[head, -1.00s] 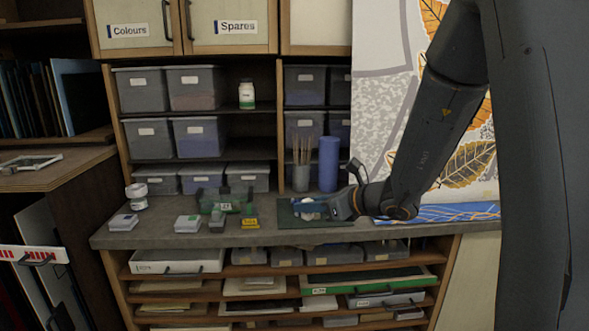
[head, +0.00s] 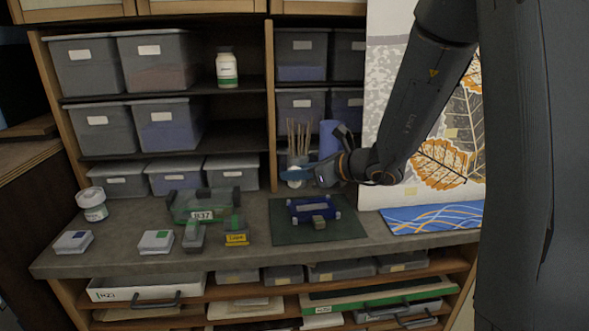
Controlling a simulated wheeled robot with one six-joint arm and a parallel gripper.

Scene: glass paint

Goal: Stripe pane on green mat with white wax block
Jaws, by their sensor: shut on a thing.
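The green mat (head: 345,232) lies on the grey worktop. On it lies a small pane (head: 314,208) with dark blue edge pieces and a pale middle. A small grey-green block (head: 319,222) sits at its front edge. My gripper (head: 297,174) is raised above and behind the mat, in front of the brush cup. It is shut on a small white thing, which looks like the white wax block (head: 294,181); the fingers partly hide it. The held thing is clear of the pane.
Left of the mat stand a green-edged case marked B37 (head: 203,215), a grey block, a yellow-labelled block (head: 236,235), two small boxes and a white jar (head: 92,204). A brush cup and blue cylinder stand behind. A blue patterned sheet (head: 435,218) lies right.

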